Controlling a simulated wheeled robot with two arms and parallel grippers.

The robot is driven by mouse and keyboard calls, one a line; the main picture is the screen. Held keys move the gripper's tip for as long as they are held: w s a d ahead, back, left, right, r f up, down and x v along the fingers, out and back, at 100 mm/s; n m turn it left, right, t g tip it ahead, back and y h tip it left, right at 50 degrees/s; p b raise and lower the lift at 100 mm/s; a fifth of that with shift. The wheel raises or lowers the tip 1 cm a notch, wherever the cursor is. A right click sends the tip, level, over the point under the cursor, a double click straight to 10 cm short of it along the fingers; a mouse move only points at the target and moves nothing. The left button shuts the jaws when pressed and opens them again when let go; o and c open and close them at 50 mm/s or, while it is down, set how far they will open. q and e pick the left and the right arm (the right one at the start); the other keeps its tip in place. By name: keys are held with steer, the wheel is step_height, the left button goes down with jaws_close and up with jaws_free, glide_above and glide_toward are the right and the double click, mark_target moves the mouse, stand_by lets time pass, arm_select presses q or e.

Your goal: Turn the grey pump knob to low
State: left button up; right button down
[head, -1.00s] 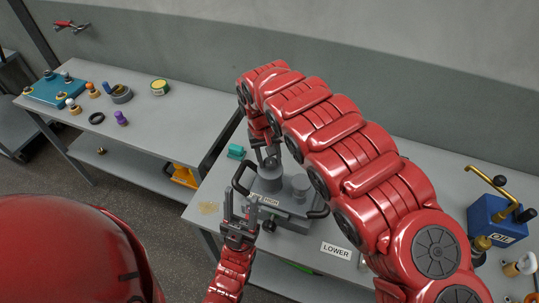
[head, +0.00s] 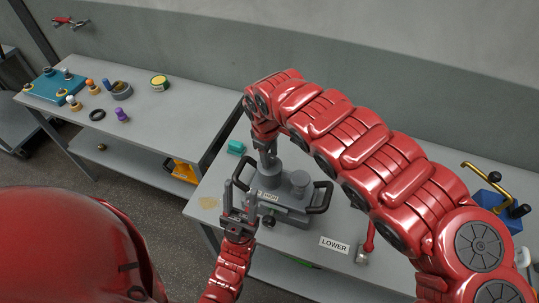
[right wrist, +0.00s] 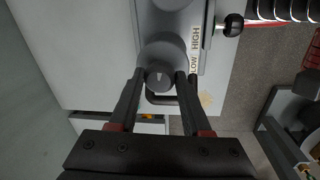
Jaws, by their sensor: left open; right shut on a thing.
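The grey pump (head: 290,208) stands on the near table, with a dark handle on each side. Its front label is partly hidden in the head view; the right wrist view shows LOW and HIGH printed beside the grey knob (right wrist: 159,82). My right gripper (right wrist: 159,74) comes down from above and is shut on the knob's upright grip, one finger on each side. In the head view my right gripper (head: 267,155) is over the pump's left part. My left gripper (head: 239,198) is open and empty at the pump's front left, overlapping its left handle in the picture.
A small black ball knob (head: 268,221) sticks out at the pump's front. A LOWER sign (head: 335,245) lies to its right, by a red lever (head: 370,237). A teal block (head: 236,147) sits behind left. A blue oil unit (head: 490,203) stands at the right.

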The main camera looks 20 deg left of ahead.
steer(key=shift+n, duration=0.7)
steer(key=shift+c, duration=1.8)
jaws_free()
steer(key=shift+r, duration=0.1)
